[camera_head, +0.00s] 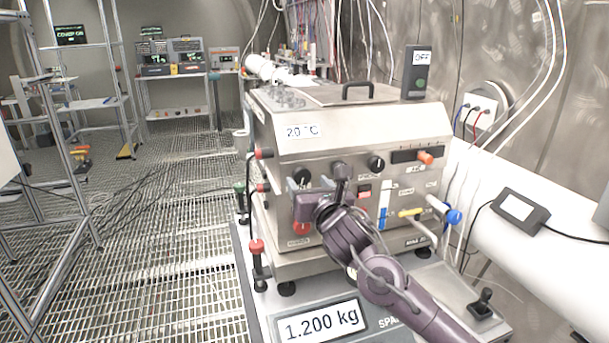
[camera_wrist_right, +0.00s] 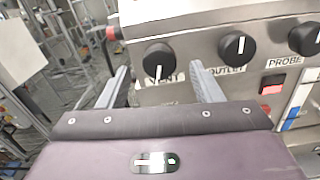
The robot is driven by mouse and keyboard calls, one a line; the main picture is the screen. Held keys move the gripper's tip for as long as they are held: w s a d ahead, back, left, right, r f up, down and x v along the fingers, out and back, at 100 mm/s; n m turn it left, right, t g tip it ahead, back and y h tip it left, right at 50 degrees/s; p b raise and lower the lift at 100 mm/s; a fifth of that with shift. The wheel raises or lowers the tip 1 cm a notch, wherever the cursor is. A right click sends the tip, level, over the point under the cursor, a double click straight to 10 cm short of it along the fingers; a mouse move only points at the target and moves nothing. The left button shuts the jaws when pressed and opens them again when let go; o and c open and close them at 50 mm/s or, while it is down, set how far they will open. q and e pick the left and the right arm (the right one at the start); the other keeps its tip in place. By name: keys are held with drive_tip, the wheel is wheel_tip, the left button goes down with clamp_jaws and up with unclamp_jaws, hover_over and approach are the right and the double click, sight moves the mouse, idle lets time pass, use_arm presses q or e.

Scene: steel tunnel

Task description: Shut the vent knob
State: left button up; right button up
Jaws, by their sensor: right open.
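The vent knob (camera_wrist_right: 158,61) is a round black dial on the machine's steel front, with its white line pointing roughly straight down in the right wrist view. It also shows in the head view (camera_head: 301,175), near the front's left side. My right gripper (camera_wrist_right: 161,76) is open and empty. Its two fingers are spread, one to each side of the knob in the wrist view; I cannot tell whether they touch it. My left gripper is not in view.
The outlet knob (camera_wrist_right: 238,47) and probe knob (camera_wrist_right: 305,38) sit to the right. A red switch (camera_wrist_right: 272,84) is below the probe knob. The machine (camera_head: 330,140) stands on a scale (camera_head: 319,322). A white pipe (camera_head: 510,225) runs along the right wall; grated floor lies left.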

sight(303, 177)
drive_tip(key=shift+p+x, duration=0.3)
drive_tip(key=shift+x, duration=1.3)
drive_tip(key=c, duration=1)
